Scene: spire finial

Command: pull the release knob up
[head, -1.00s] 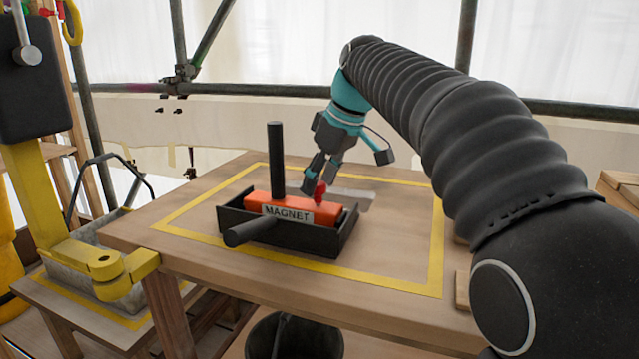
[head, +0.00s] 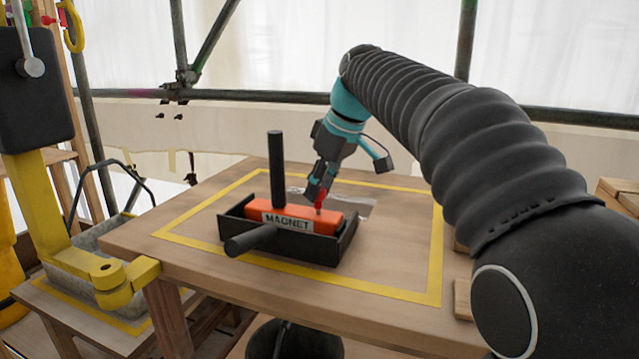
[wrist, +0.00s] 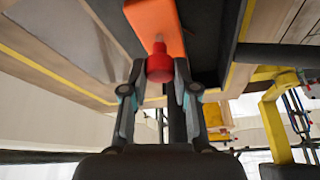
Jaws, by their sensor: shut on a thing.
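The red release knob (head: 320,199) stands on the right end of the orange block labelled MAGNET (head: 285,218), which lies in a black tray (head: 334,245) on the wooden table. My gripper (head: 317,190) reaches down from behind the knob, shut on it. In the wrist view the red knob (wrist: 160,66) sits between the two fingertips (wrist: 159,80), with the orange block (wrist: 155,25) beyond it. The knob's lower stem is only partly visible, and I cannot tell how far it is raised.
A black upright post (head: 276,168) stands beside the block on the left, and a thick black handle (head: 250,240) juts from the tray's front. A flat grey plate (head: 360,206) lies behind. A yellow bracketed post (head: 60,240) stands left.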

